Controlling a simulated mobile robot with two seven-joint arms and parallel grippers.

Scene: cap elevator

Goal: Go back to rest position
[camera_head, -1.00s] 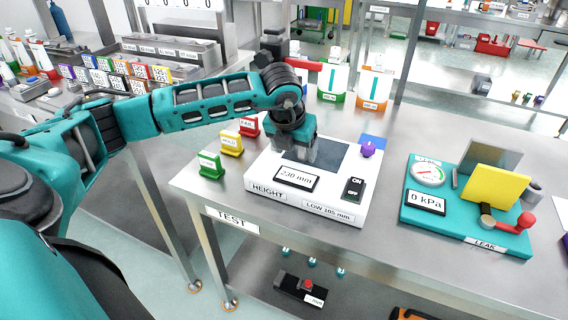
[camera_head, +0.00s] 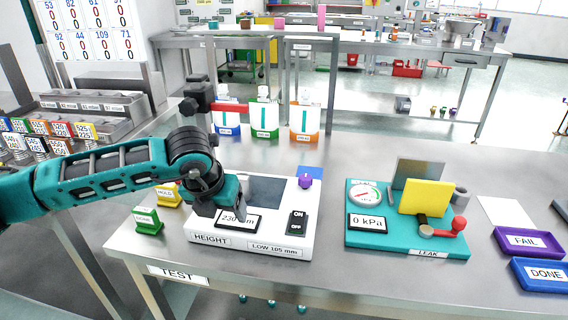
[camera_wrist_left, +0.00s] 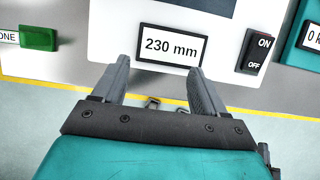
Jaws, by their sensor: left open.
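My left gripper (camera_head: 229,209) reaches in from the left and hangs over the front left part of the white height tester (camera_head: 254,245). In the left wrist view my left gripper (camera_wrist_left: 160,75) is open, its two grey fingers apart with nothing between them. The height display reading 230 mm (camera_wrist_left: 171,46) shows just beyond the fingertips. In the head view the arm covers part of the display (camera_head: 238,220). My right gripper is not in view.
A teal leak tester (camera_head: 400,241) with a gauge stands to the right. FAIL (camera_head: 526,242) and DONE (camera_head: 545,275) trays lie at the far right. Yellow (camera_head: 167,195) and green (camera_head: 148,221) signs stand left of the height tester. Three bottles (camera_head: 264,118) stand behind it.

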